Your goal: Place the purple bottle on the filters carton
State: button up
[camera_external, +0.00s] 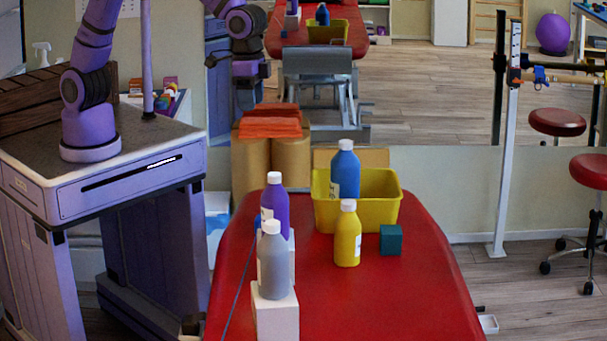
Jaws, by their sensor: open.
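The purple bottle (274,198), with a white cap, stands upright near the left edge of the red treatment table. Its lower part is partly hidden by a grey bottle (272,262) in front. A white carton (277,318) stands under the grey bottle. Another white block-like surface (291,262) shows behind the grey bottle, below the purple one. No lettering is readable, so I cannot tell which box is the filters carton. My purple arm rises from its base at the left and leaves the top of the picture.
On the red table (390,305) are a yellow bottle (347,238), a teal cube (391,240), a blue bottle (345,172) and a yellow bin (383,205). A brown cardboard box (375,157) is behind the bin. The table's front right is clear. A mirror fills the back.

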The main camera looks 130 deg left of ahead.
jog(key=s+d+r+m+t, duration=0.1)
jog(key=s+d+r, duration=0.35)
jog(key=s, duration=0.25)
jog(key=s+d+r+m+t, duration=0.1)
jog(key=s+d+r+m, duration=0.15)
jog(key=s+r, duration=0.4)
jog(key=s+d+r+m+t, duration=0.1)
jog(key=s+d+r, duration=0.35)
jog(key=s, duration=0.45)
jog(key=s+d+f+m+t, duration=0.1)
jog(key=s+d, duration=0.2)
jog(key=s, duration=0.8)
jog(key=shift+f+m, duration=0.3)
jog(key=shift+m, duration=0.05)
